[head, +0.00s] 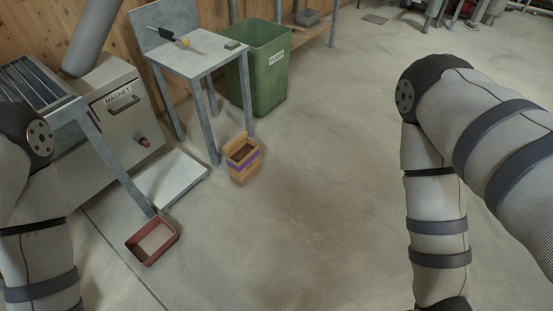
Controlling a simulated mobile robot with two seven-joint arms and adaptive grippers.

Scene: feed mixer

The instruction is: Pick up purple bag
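A brown, open-topped paper bag with a purple band (244,168) stands upright on the concrete floor, left of the picture's middle. It is in front of the right legs of a small grey metal table. No all-purple bag shows. My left arm is at the left edge and my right arm at the right; both run out of the bottom of the picture. Neither gripper is in view, and neither arm touches the bag.
A grey machine labelled MAGNET (122,110), a white floor plate (172,178) and a red tray (170,250) lie left of the bag. The grey table (190,55) and a green bin (267,75) stand behind. The middle floor is clear.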

